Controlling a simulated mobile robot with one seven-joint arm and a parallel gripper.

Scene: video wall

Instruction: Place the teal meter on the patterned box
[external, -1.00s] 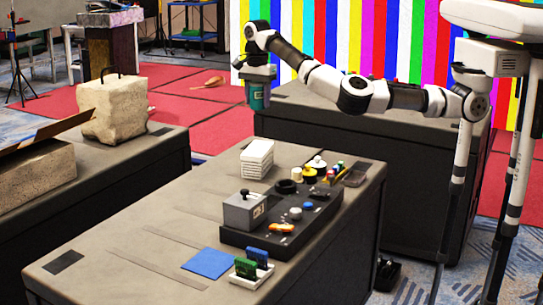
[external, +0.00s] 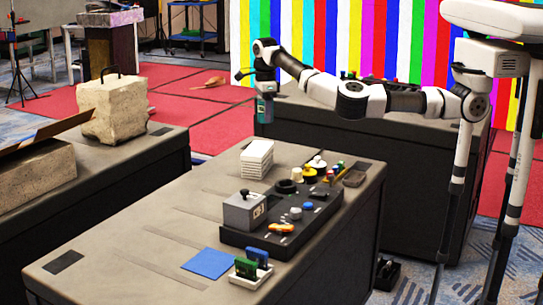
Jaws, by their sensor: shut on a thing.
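My gripper (external: 265,90) points down at the end of my outstretched arm, shut on the teal meter (external: 265,112). The meter hangs upright below it, in front of the left end of the back dark cabinet in the picture; its height above any surface is hard to judge. The fingers are small and partly hidden by the wrist. No box is clearly marked as the patterned one. A speckled stone-like block with a handle (external: 112,108) stands on the left bench, and a mottled purplish box-like stand (external: 108,46) is at the back left.
The front table (external: 150,245) holds a black control panel (external: 265,236), a stack of white slabs (external: 257,158), a blue square (external: 208,262) and small coloured parts. The back dark cabinet (external: 400,160) stands under my arm. Red mats (external: 205,110) cover the floor behind.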

